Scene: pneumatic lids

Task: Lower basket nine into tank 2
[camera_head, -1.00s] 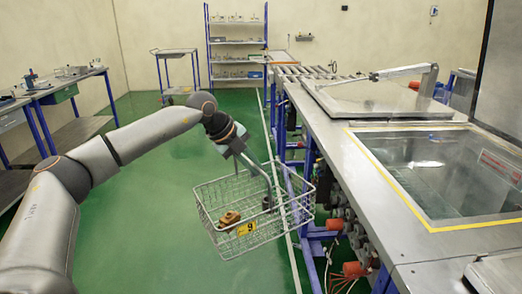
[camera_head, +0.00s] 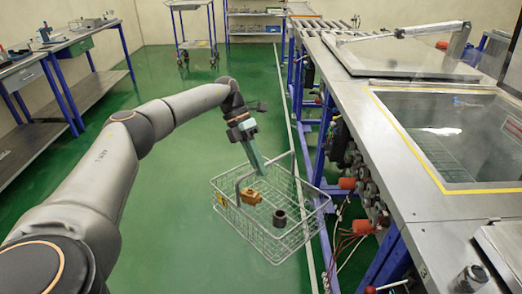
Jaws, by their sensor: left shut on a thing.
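The wire basket (camera_head: 300,236) hangs in the air over the green floor, left of the tank bench, slightly tilted. It holds a brass-coloured part (camera_head: 251,197) and a dark ring-shaped part (camera_head: 279,217). A yellow tag (camera_head: 222,200) is on its left side; its number cannot be read now. My left gripper (camera_head: 259,165) is shut on the basket's handle (camera_head: 283,157). The open-looking tank (camera_head: 450,140) with a yellow-taped rim is at the right, its lower grid visible. No tank number is legible. My right gripper is not in view.
The steel bench edge (camera_head: 400,190) lies between basket and tank, with hoses and red fittings (camera_head: 362,227) below. A closed metal lid (camera_head: 395,55) lies behind the tank. A workbench (camera_head: 60,60) is at left. The floor between is clear.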

